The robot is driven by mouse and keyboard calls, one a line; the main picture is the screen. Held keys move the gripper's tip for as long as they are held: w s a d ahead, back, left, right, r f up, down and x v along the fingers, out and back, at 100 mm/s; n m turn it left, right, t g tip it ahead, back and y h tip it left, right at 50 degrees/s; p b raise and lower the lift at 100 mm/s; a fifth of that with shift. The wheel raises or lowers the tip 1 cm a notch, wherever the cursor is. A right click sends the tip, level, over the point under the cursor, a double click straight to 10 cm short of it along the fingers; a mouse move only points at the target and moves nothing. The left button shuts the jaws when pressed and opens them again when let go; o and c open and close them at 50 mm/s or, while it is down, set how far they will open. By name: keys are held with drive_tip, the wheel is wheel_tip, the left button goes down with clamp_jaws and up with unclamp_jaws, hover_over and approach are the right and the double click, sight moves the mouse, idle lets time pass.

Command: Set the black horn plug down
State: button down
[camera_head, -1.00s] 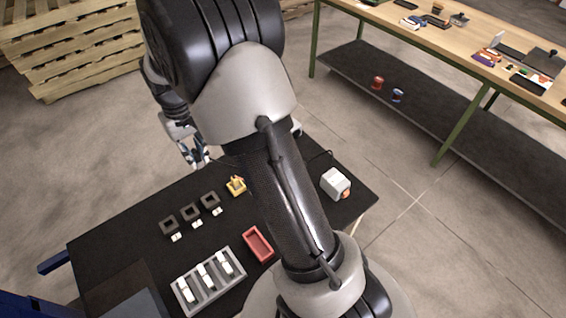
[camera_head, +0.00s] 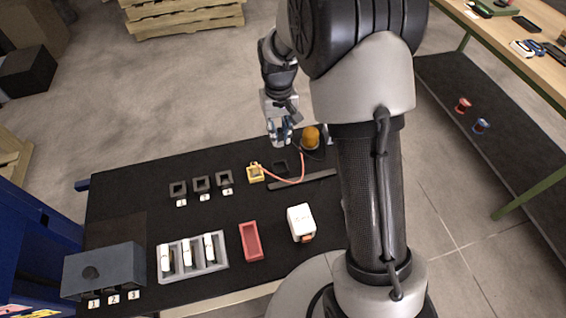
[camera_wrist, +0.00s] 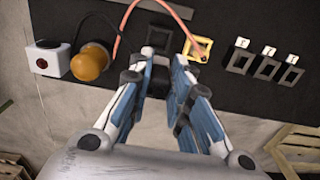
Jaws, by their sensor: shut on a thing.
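My gripper (camera_head: 280,133) hangs near the back edge of the black table, to the left of the orange dome. In the wrist view its blue-and-white fingers (camera_wrist: 164,88) are closed on a small dark object, taken as the black horn plug (camera_wrist: 157,84); the dark fingertips hide much of it. In the head view the plug cannot be made out. A black square frame (camera_wrist: 158,38) lies just beyond the fingers, and it also shows in the head view (camera_head: 280,167). Beside it is a yellow square frame (camera_head: 255,173) with an orange cable.
The orange dome (camera_head: 311,137) stands at the back right, beside a white red-button box (camera_wrist: 48,61). Numbered dark frames (camera_head: 201,185), a grey tray (camera_head: 221,263), a red tray (camera_head: 250,241), a white block (camera_head: 301,222) and a grey box (camera_head: 104,270) occupy the table.

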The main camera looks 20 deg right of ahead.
wheel_tip(320, 180, down, 13)
drive_tip(key=b, duration=0.3)
drive_tip(key=shift+d+f, duration=0.1)
drive_tip(key=shift+f, duration=0.05)
drive_tip(key=shift+f+b, duration=0.15)
drive_tip(key=shift+b, duration=0.15)
drive_tip(key=c, duration=1.5)
unclamp_jaws()
